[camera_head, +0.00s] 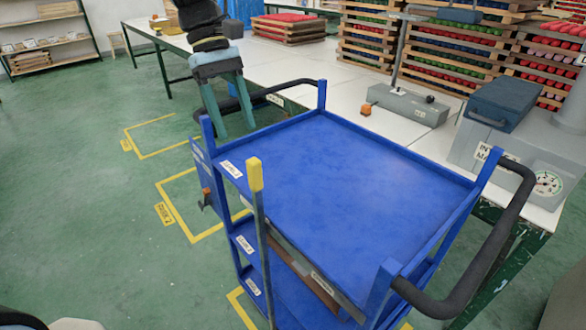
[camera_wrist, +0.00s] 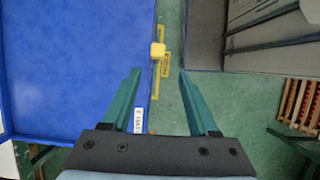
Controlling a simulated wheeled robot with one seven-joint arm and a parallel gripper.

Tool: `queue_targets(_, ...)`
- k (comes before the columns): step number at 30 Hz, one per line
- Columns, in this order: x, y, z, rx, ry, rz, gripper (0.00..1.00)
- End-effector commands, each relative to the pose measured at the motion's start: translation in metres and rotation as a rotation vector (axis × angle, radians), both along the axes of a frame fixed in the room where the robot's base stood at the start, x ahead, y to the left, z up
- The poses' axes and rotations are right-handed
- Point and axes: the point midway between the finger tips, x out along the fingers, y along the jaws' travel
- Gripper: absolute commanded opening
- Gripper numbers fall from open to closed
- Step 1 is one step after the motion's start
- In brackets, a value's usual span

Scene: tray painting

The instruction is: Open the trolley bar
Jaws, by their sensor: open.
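The blue trolley (camera_head: 330,165) stands in the middle of the head view, its top shelf empty. An upright grey bar (camera_head: 263,240) with a yellow tip (camera_head: 255,174) stands at its near left side. I take this for the trolley bar. My gripper (camera_head: 230,130) hangs beyond the trolley's left far corner, its teal fingers pointing down, open and empty. In the wrist view, the yellow tip (camera_wrist: 157,50) lies ahead of the open fingers (camera_wrist: 159,72), close to the trolley's blue edge (camera_wrist: 90,60). The gripper is apart from the bar.
Black handles (camera_head: 480,250) curve from the trolley's near right and far left ends. A long white table (camera_head: 330,75) with a grey machine (camera_head: 410,105), a blue box (camera_head: 503,100) and stacked trays (camera_head: 440,45) stands behind. Green floor with yellow markings (camera_head: 165,205) is clear at left.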

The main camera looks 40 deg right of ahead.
Motion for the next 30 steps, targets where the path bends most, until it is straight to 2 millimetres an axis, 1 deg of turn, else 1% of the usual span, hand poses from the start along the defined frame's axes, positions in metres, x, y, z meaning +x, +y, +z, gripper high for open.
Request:
queue_targets(2, -0.004, -0.003, -0.001, 0.005, 0.007, -0.001, 0.60)
queue_targets(5, -0.008, -0.003, -0.009, 0.006, 0.008, -0.001, 0.60)
queue_targets(8, -0.014, -0.002, -0.023, 0.008, 0.009, -0.002, 0.60)
queue_targets(15, -0.031, 0.000, -0.065, 0.008, 0.009, -0.002, 0.60)
queue_targets(19, -0.038, 0.000, -0.083, 0.007, 0.008, -0.002, 0.60)
queue_targets(24, -0.043, 0.000, -0.096, 0.004, 0.006, -0.001, 0.60)
queue_targets(30, -0.044, 0.000, -0.099, 0.003, 0.005, -0.001, 0.60)
